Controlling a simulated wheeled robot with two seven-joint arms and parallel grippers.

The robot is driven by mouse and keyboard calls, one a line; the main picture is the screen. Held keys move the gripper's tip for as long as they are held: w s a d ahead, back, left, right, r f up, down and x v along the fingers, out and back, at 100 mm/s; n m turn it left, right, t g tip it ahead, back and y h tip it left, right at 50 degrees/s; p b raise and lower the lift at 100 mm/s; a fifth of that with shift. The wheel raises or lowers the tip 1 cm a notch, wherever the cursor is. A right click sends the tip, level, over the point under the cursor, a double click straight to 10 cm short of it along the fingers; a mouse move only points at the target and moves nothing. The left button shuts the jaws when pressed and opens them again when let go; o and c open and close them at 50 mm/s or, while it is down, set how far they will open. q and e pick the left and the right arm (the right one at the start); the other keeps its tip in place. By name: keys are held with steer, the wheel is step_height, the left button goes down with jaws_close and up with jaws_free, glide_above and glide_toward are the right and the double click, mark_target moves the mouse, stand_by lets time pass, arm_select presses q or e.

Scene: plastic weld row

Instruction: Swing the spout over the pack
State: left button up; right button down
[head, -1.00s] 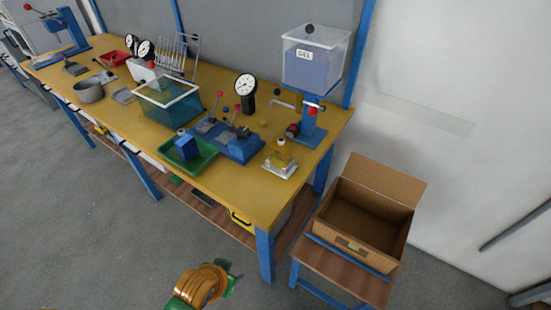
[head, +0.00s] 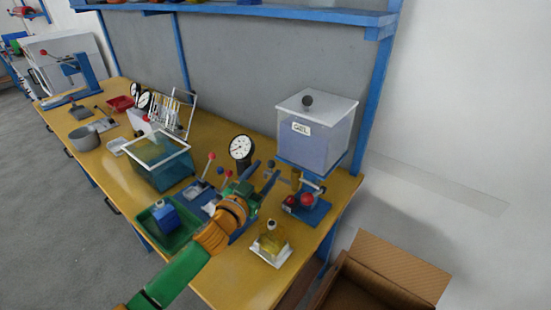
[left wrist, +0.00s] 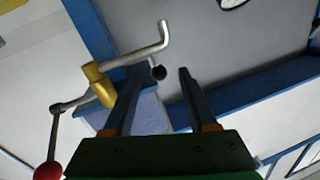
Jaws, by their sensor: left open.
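The spout is a bent silver pipe from a yellow valve body in the left wrist view (left wrist: 150,48). A dark ball knob (left wrist: 158,73) shows near it, between my fingertips in that picture; contact is not visible. My left gripper (head: 266,170) is open and empty, its blue fingers reaching toward the dispenser; it also shows in the left wrist view (left wrist: 160,75). In the head view the gripper partly hides the spout. The yellowish pack (head: 271,238) stands on a small white plate (head: 270,255) near the table's front edge. My right gripper is out of view.
The lidded GEL tank (head: 316,140) stands on a blue stand with a red-knobbed lever (head: 306,198). A dial gauge (head: 241,147), a green tray (head: 160,243) and a teal bin (head: 158,172) are to the left. An open cardboard box (head: 385,280) is at lower right.

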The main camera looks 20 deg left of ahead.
mark_target(269, 167)
arm_select(q)
steer(key=w, duration=0.2)
steer(key=w+d, duration=0.1)
steer(key=w, duration=0.1)
steer(key=shift+w, duration=0.1)
steer(key=shift+s+a, duration=0.1)
steer(key=shift+s, duration=0.1)
steer(key=shift+s+r, duration=0.1)
steer(key=shift+c, duration=1)
jaws_close()
